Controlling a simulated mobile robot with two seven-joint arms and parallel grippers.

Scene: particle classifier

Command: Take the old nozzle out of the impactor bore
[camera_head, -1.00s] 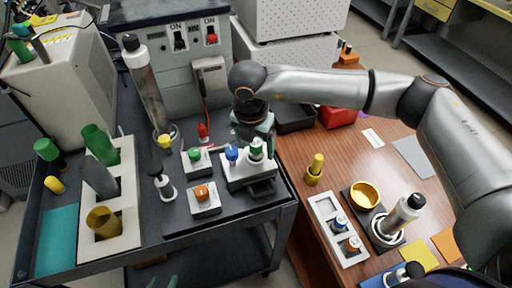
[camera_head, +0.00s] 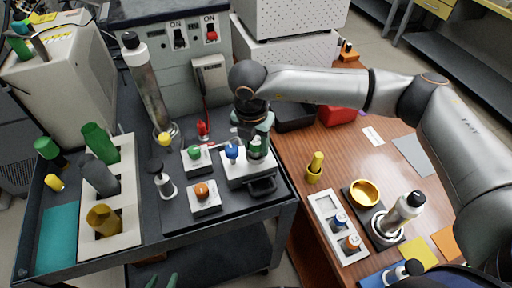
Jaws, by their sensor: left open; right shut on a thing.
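The impactor block (camera_head: 237,170) is a pale block on the dark tray of the cart, with a blue knob (camera_head: 232,153) on its left side. My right gripper (camera_head: 257,146) reaches down over its right side. It is shut on a small pale and green piece (camera_head: 256,153), which I take for the old nozzle. The piece stands upright at the block's top. The fingers partly hide it, and I cannot tell how deep it sits in the bore. My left gripper (camera_head: 161,281) shows only its green fingertips at the bottom edge, apart and empty, away from the block.
Blocks with a green button (camera_head: 195,154) and an orange button (camera_head: 202,191) stand left of the impactor. A white rack (camera_head: 122,190) holds several bottles at the left. A brown table (camera_head: 300,150) on the right carries a white tray (camera_head: 329,207) and a yellow bowl (camera_head: 365,193).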

